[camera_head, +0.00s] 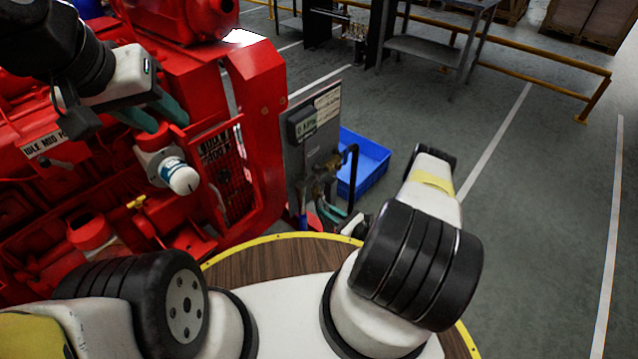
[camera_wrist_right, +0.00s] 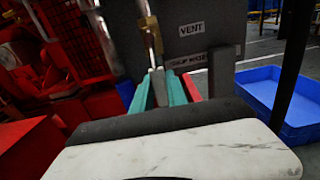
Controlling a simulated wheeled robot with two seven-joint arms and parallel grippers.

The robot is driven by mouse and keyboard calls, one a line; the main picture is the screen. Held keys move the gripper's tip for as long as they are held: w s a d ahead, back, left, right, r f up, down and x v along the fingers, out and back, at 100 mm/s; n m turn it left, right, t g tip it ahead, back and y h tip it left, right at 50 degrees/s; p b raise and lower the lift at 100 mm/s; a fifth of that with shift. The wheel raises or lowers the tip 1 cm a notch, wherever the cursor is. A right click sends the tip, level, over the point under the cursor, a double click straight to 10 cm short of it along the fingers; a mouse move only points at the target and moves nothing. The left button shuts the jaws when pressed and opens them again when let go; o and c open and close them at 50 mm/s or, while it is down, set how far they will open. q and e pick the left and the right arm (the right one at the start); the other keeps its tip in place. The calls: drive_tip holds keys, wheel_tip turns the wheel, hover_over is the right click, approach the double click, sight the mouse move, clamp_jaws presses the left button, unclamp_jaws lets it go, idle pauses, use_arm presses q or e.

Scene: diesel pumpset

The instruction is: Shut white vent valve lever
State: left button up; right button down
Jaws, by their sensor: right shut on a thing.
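The white vent valve lever (camera_wrist_right: 158,84) shows in the right wrist view as a pale strip below a brass valve (camera_wrist_right: 150,28), between teal fingers. My right gripper (camera_wrist_right: 160,92) is shut on it; the fingers hide most of the lever. The sign "VENT" (camera_wrist_right: 191,29) is on the grey panel behind. In the head view my right gripper (camera_head: 335,213) is low by the panel (camera_head: 318,130), small and partly hidden. My left gripper (camera_head: 152,115) has its teal fingers apart above a red and white cylinder (camera_head: 180,177) on the red engine; it looks empty.
A red lever (camera_wrist_right: 190,87) and a blue one (camera_wrist_right: 126,92) flank the right fingers closely. A dark hose (camera_head: 352,170) curves beside the valves. A blue crate (camera_head: 366,160) stands on the floor behind. The red engine (camera_head: 258,90) fills the left; open floor lies to the right.

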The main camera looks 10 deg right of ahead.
drive_tip(key=shift+s+m, duration=0.1)
drive_tip(key=shift+m, duration=0.2)
drive_tip(key=s+a+r+m, duration=0.3)
drive_tip(key=a+r+m, duration=0.1)
drive_tip(key=m, duration=1.3)
drive_tip(key=shift+s+a+r, duration=0.2)
drive_tip(key=shift+a+r, duration=0.05)
drive_tip(key=shift+r, duration=0.55)
drive_tip(key=c, duration=1.3)
unclamp_jaws()
